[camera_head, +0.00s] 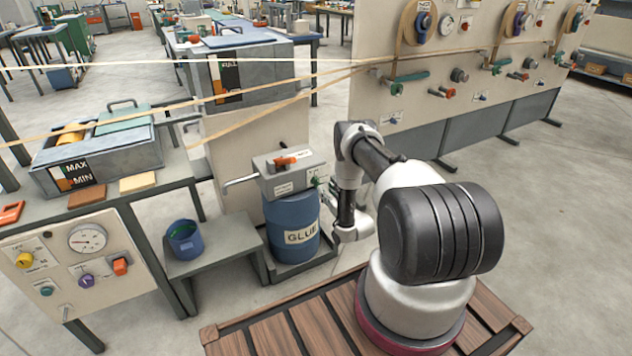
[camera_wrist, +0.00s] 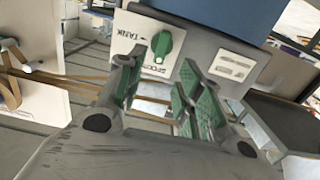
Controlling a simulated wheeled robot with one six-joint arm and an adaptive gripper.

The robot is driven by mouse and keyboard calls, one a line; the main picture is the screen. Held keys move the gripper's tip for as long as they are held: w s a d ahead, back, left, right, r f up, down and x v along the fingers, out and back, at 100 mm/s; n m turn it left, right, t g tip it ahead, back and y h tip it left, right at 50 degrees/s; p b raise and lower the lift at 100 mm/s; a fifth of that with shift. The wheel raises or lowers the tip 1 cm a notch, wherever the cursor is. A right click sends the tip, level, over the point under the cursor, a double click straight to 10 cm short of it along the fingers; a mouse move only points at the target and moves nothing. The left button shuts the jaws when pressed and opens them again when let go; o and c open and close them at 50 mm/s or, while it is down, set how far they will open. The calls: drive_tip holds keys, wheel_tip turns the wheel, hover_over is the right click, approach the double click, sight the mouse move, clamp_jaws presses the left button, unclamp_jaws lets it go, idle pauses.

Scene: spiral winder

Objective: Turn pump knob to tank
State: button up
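The pump (camera_head: 290,172) is a grey box with an orange part on top, set on a blue drum labelled GLUE (camera_head: 292,225). In the wrist view a green knob (camera_wrist: 163,46) sits on the pump's pale face plate (camera_wrist: 190,55). A TANK label is to its left, and a second label below it is hard to read. The knob's long side runs roughly up and down in the picture. My gripper (camera_wrist: 157,76) is open and points at the face plate. Its green-padded fingers are spread either side of the knob's line, with nothing between them. Whether they touch the plate is unclear.
A blue bucket (camera_head: 185,240) stands on a low grey bench left of the drum. A control panel (camera_head: 85,262) with knobs and a gauge is at the lower left. Yellowish strands cross above the pump to the wall panel (camera_head: 440,75). Open floor lies at the right.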

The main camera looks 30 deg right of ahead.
sight(318, 180)
drive_tip(key=w, duration=0.7)
drive_tip(key=shift+w+a+r, duration=0.15)
drive_tip(key=shift+w+r, duration=0.15)
drive_tip(key=shift+w, duration=0.1)
clamp_jaws()
